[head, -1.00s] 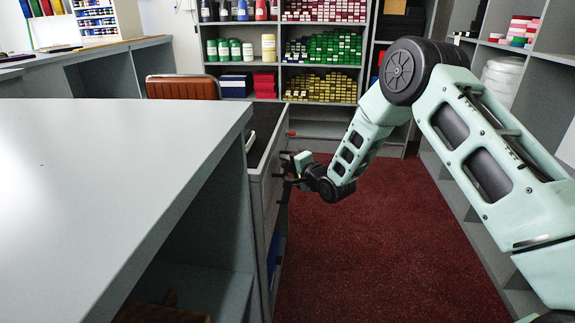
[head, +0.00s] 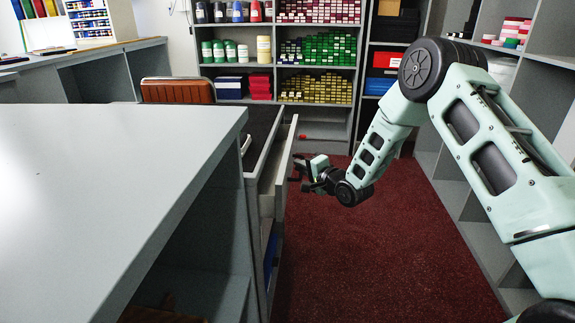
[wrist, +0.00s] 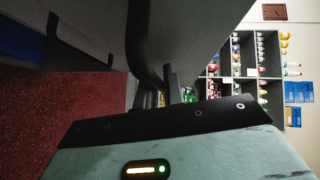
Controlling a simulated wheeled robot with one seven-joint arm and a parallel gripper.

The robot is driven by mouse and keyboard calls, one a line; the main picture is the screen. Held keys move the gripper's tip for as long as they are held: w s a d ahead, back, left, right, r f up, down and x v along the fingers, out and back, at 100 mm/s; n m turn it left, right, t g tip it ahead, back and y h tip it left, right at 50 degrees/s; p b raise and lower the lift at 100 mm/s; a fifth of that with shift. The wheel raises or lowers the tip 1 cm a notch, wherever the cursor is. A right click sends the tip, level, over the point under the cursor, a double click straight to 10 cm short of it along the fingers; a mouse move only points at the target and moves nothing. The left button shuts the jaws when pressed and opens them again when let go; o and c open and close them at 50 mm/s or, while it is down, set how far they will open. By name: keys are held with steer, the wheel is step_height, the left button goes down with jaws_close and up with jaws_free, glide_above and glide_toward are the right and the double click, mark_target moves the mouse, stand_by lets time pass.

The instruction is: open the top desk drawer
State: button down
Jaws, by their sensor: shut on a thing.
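The top desk drawer (head: 285,160) stands partly pulled out from the grey desk (head: 120,150), sticking out to the right. Its dark interior shows from above, with something pale at its near left side. My gripper (head: 299,170) is at the outer face of the drawer front, shut on its handle. In the wrist view the dark bar handle (wrist: 139,40) runs down the grey drawer front (wrist: 195,30) to my gripper (wrist: 170,90). In the head view the handle is mostly hidden by my gripper.
Red carpet (head: 350,260) lies clear to the right of the drawer. Grey shelving (head: 525,80) lines the right side. Stocked shelves (head: 318,75) and a brown chair (head: 178,90) stand at the back. Another dark handle (wrist: 75,50) shows in the wrist view.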

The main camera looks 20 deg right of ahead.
steer(key=s+d+p, duration=0.1)
steer(key=s+d, duration=0.2)
steer(key=d, duration=0.6)
steer(key=s+d+p, duration=0.2)
steer(key=s+d, duration=0.2)
steer(key=d, duration=0.5)
steer(key=shift+s, duration=0.25)
steer(key=c, duration=1.8)
jaws_free()
steer(key=p+v, duration=0.2)
steer(key=v, duration=1.5)
steer(key=shift+s, duration=0.2)
